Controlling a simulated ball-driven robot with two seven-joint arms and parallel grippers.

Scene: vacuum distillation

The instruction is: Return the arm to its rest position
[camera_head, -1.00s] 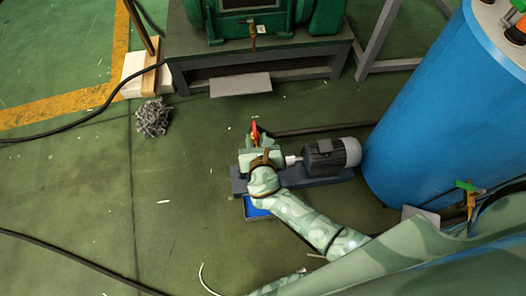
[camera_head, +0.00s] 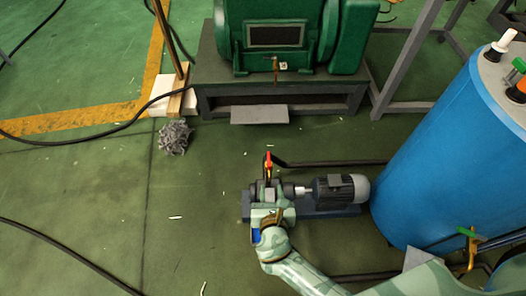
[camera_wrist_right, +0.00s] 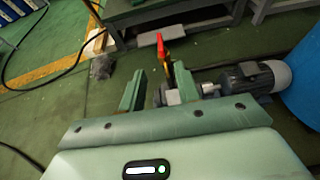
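My right arm reaches in from the bottom right in the head view. Its right gripper (camera_head: 270,207) is over the near side of a small pump (camera_head: 262,190), seen from above. In the right wrist view the two green fingers of the right gripper (camera_wrist_right: 159,80) stand apart with a clear gap, and nothing is held between them. A red valve handle (camera_head: 268,160) stands upright just beyond the fingers; it also shows in the right wrist view (camera_wrist_right: 162,50). My left gripper is not in view.
A dark motor (camera_head: 335,188) joins the pump's right side. A blue tank (camera_head: 450,160) stands close on the right. A green machine (camera_head: 290,38) sits on a grey stand (camera_head: 215,98) behind. Black cables cross the floor, which is open at left.

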